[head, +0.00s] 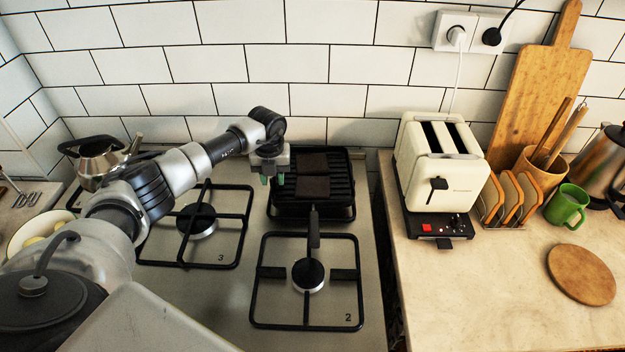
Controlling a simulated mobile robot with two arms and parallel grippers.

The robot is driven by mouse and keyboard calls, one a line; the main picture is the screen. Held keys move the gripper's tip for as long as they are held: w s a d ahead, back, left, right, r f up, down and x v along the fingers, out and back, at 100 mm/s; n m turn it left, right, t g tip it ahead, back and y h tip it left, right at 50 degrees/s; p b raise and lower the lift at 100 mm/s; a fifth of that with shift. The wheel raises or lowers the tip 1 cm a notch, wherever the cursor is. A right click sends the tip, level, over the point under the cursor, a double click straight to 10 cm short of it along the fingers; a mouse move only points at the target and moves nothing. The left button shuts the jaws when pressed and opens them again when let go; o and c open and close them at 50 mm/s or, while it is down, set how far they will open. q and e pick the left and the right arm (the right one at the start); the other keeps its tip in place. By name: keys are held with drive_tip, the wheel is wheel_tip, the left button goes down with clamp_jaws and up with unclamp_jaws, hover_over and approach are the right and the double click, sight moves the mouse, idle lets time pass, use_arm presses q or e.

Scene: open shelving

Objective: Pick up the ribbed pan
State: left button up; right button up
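The ribbed pan (338,170) is black and square with raised ridges. It stands on the back right burner of the hob, with its dark handle (314,230) pointing toward me. A dark brown flat piece (313,187) shows in the front middle of the pan. My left arm reaches across the hob from the left. My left gripper (272,180) points down at the left edge of the pan, with its two green-tipped fingers apart and nothing between them. Whether it touches the pan I cannot tell. My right gripper is out of view.
A kettle (98,160) stands at the back left of the hob. The front right burner (308,274) is bare. A cream toaster (440,165) stands on the counter right of the pan. A white tiled wall (330,60) closes the back.

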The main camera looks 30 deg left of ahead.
use_arm(q)
clamp_jaws()
idle(1.3)
drive_tip(key=shift+w+r, duration=0.15)
